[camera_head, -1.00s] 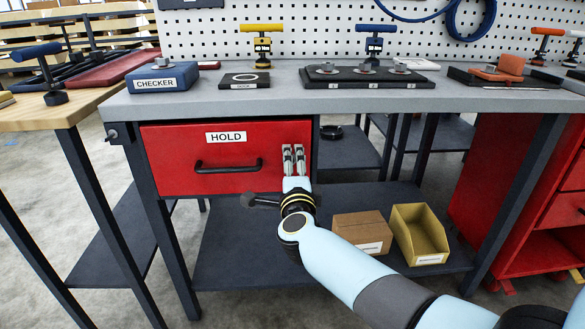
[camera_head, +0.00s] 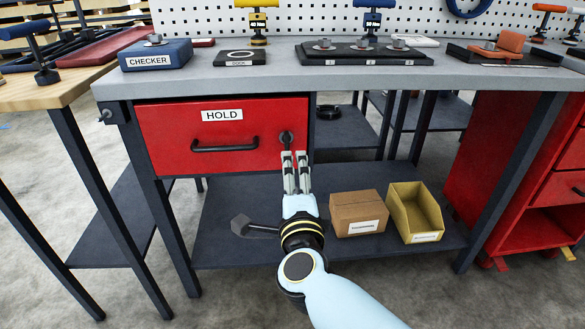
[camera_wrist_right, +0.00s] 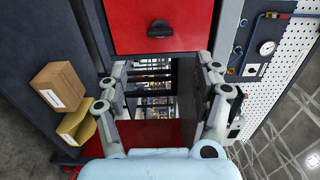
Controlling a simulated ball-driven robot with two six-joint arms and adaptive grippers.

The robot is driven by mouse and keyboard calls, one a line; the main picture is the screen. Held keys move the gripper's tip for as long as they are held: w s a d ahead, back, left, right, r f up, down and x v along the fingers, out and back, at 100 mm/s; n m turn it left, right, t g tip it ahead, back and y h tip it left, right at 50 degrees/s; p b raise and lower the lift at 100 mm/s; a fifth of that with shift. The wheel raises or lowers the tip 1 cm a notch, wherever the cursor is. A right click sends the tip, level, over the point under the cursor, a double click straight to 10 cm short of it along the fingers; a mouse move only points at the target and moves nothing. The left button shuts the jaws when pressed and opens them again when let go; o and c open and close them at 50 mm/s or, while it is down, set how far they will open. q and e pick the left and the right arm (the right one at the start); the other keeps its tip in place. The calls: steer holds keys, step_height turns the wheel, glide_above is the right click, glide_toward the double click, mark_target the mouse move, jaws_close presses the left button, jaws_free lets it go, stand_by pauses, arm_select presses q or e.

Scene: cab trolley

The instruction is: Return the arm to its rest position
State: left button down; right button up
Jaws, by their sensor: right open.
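My right gripper (camera_head: 295,158) is in the middle of the head view, below and in front of the right end of the red HOLD drawer (camera_head: 170,135). Its two fingers are parallel with a gap between them, and nothing is held. In the right wrist view the open fingers (camera_wrist_right: 165,85) stand wide apart with only background between them. The drawer front (camera_wrist_right: 135,30) shows there at the top. A dark round knob (camera_head: 286,137) on the drawer front shows just above the fingertips. The drawer looks shut. My left gripper is not in view.
The grey bench top (camera_head: 250,80) carries the blue CHECKER box (camera_head: 155,55), a DOCK plate (camera_head: 238,59) and a black tray (camera_head: 362,56). On the lower shelf (camera_head: 215,215) are a cardboard box (camera_head: 357,212) and a yellow bin (camera_head: 415,212). A red cabinet (camera_head: 500,165) stands at right.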

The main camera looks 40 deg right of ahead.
stand_by(0.5)
steer(key=s+a+f+n+g+y+p, duration=0.1)
steer(key=s+f+n+g+y, duration=0.15)
steer(key=s+f+n, duration=0.55)
steer(key=s+f+n+g+y, duration=0.1)
steer(key=s+f+n+y, duration=0.3)
steer(key=f, duration=0.7)
steer(key=s+a+f+n+g+y+p, duration=0.1)
steer(key=s+f+n+g+y, duration=0.15)
steer(key=s+f, duration=0.65)
steer(key=s+d+f+n+g, duration=0.1)
steer(key=s+f+n+g, duration=0.2)
steer(key=s, duration=0.6)
steer(key=s+d+f+n+g, duration=0.1)
steer(key=s+f+n+g, duration=0.2)
steer(key=s, duration=0.6)
steer(key=s+d+f+n+g, duration=0.1)
steer(key=s+f+n+g, duration=0.1)
steer(key=s+f+n, duration=0.2)
steer(key=s+f, duration=0.2)
steer(key=s, duration=0.2)
steer(key=shift+s+f+g, duration=0.15)
steer(key=shift+s+g, duration=0.25)
